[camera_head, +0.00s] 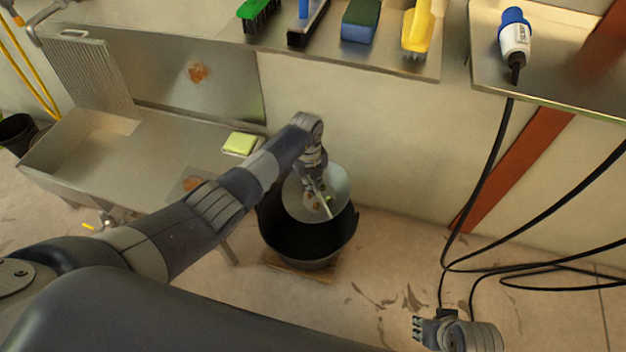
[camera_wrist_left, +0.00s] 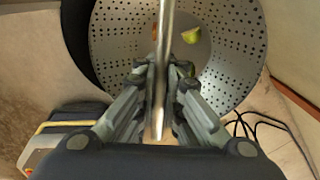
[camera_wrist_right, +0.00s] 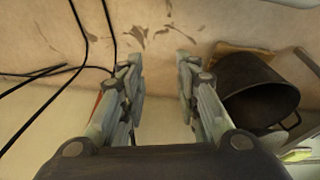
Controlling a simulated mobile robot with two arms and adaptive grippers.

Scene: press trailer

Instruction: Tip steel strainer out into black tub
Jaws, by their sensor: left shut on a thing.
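The steel strainer (camera_head: 336,182) hangs over the black tub (camera_head: 305,242) on the floor. In the left wrist view the strainer's perforated bowl (camera_wrist_left: 240,62) shows a green-yellow piece and a bit of orange inside. My left gripper (camera_head: 320,186) is shut on the strainer's handle, which runs between the fingers in the left wrist view (camera_wrist_left: 163,92). The tub's dark rim shows behind the bowl there. My right gripper (camera_head: 418,330) is low at the right, away from the tub. In the right wrist view its fingers (camera_wrist_right: 160,75) are apart and empty, with the tub at right.
A steel sink (camera_head: 110,150) with a yellow sponge (camera_head: 240,143) stands left of the tub. A wall shelf (camera_head: 340,55) holds several brushes. Black cables (camera_head: 500,266) hang and lie at right. The tub stands on a wooden board (camera_head: 300,268). Floor right of it is mostly clear.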

